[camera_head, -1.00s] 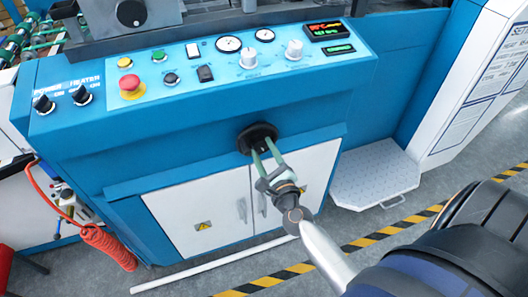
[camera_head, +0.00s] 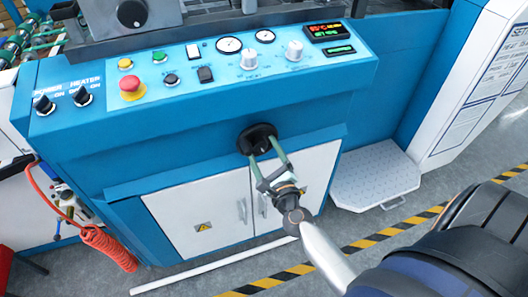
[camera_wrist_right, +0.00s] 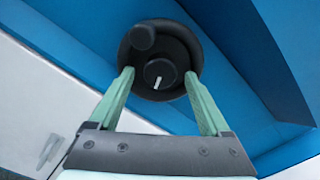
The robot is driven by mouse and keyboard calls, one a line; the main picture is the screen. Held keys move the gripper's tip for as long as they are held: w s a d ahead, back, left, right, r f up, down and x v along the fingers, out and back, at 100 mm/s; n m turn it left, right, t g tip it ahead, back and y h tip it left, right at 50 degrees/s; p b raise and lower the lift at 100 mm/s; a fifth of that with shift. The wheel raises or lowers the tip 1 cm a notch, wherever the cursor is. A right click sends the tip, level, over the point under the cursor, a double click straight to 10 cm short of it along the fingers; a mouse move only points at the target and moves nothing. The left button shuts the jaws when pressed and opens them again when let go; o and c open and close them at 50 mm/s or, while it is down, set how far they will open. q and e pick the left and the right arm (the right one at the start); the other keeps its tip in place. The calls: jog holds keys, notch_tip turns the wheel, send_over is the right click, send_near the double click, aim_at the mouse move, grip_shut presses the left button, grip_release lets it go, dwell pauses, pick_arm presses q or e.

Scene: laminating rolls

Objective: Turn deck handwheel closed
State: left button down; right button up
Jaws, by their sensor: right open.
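The deck handwheel (camera_head: 257,132) is a small black wheel on the blue front panel of the machine, above the white cabinet doors. In the right wrist view the handwheel (camera_wrist_right: 182,48) shows a round knob at its upper left and a hub with a white mark. My right gripper (camera_head: 266,151) is in front of it with its green fingers spread. In the wrist view the fingertips of the right gripper (camera_wrist_right: 160,72) lie to the left and right of the hub, overlapping the wheel's lower rim. I cannot tell if they touch it. My left gripper is not in view.
A sloped control panel (camera_head: 219,76) with dials, switches and a red emergency button (camera_head: 131,84) lies above the wheel. A metal step (camera_head: 375,182) stands at the right. A coiled red hose (camera_head: 105,245) hangs at the left. Striped tape crosses the floor.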

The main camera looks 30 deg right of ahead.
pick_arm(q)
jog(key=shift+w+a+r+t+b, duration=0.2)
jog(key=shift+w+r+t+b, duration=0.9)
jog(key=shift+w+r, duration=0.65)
pick_arm(e)
jog(key=v, duration=1.2)
jog(key=shift+s, duration=0.25)
